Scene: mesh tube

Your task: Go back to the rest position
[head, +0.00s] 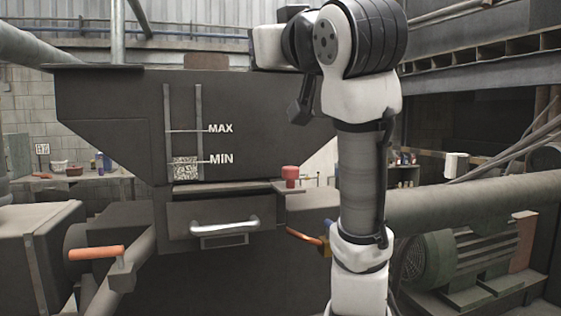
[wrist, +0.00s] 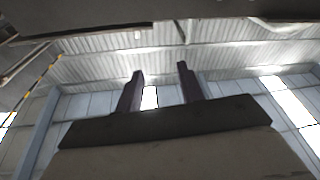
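My gripper (wrist: 160,70) shows in the wrist view with its two dark fingers apart and nothing between them. It points up toward the corrugated roof. In the head view my arm stands upright right of centre and bends to the left at the top. The fingers cannot be made out clearly there. A dark hopper (head: 110,115) with MAX and MIN marks stands behind and left of the arm. A speckled fill shows in its sight slot around the MIN line.
A drawer with a metal handle (head: 225,225) sits below the hopper, with a red knob (head: 290,173) at its right. An orange-handled lever (head: 97,253) is at lower left. A large pipe (head: 470,202) and a green motor (head: 450,258) are right of my arm.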

